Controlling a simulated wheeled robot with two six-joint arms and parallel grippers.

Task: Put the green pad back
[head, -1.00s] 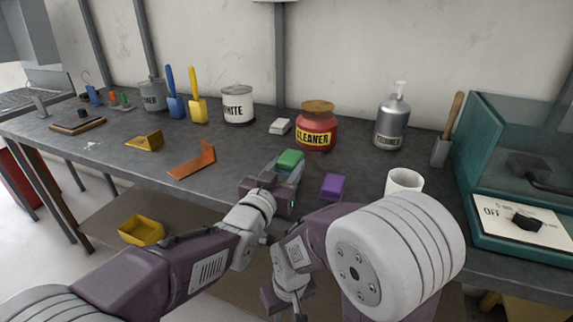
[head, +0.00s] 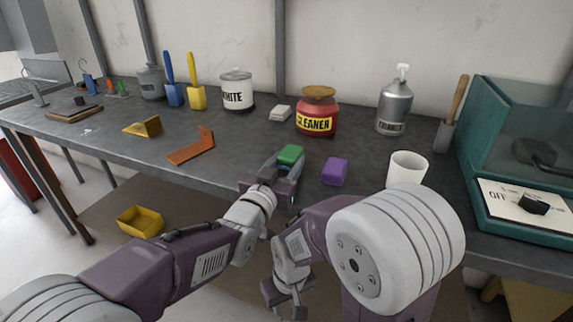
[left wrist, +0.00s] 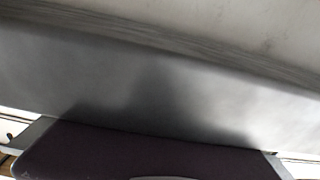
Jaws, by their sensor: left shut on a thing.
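The green pad (head: 290,155) is held between the fingertips of my left gripper (head: 287,162), near the bench's front edge in the head view. Whether it touches the bench top cannot be told. The left wrist view shows a grey surface and a dark purple part of my own arm or gripper, not the pad. My right gripper (head: 284,291) hangs low in front of the bench, pointing down, away from the pad. Its jaw gap is too unclear to read.
A purple block (head: 335,171) lies right of the green pad, with a white cup (head: 406,169) beyond it. The red cleaner jar (head: 317,112) and a small white block (head: 280,113) stand behind. An orange bracket (head: 194,148) lies left. Bare bench top (head: 235,140) lies between.

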